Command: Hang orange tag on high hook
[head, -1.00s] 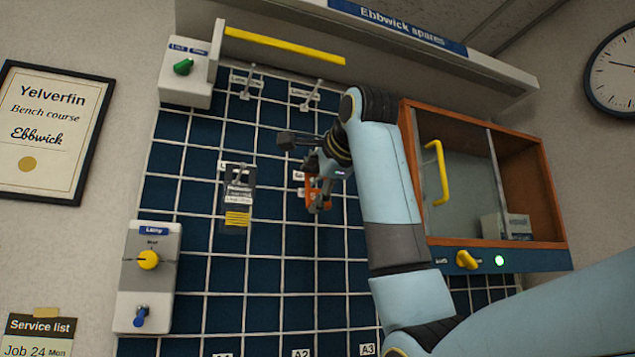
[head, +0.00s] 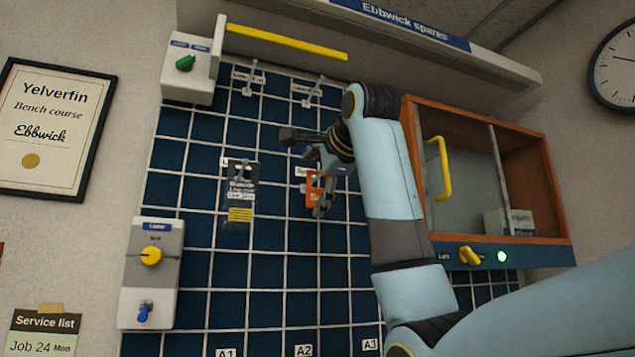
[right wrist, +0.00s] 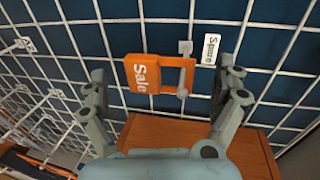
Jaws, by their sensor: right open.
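The orange tag (head: 311,190) is at the lower right hook of the wall grid. In the right wrist view the tag (right wrist: 140,74) reads "Sale", and a peg end (right wrist: 182,93) shows at its open loop. My right gripper (head: 323,190) is at the tag, partly covering it in the head view. In the right wrist view its open fingers (right wrist: 162,84) stand apart on either side of the tag, with gaps. Two higher hooks, the left one (head: 249,78) and the right one (head: 313,92), look empty. My left gripper is out of view.
A yellow bar (head: 287,42) juts out above the high hooks. An orange-brown cabinet (head: 552,195) stands right of my arm.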

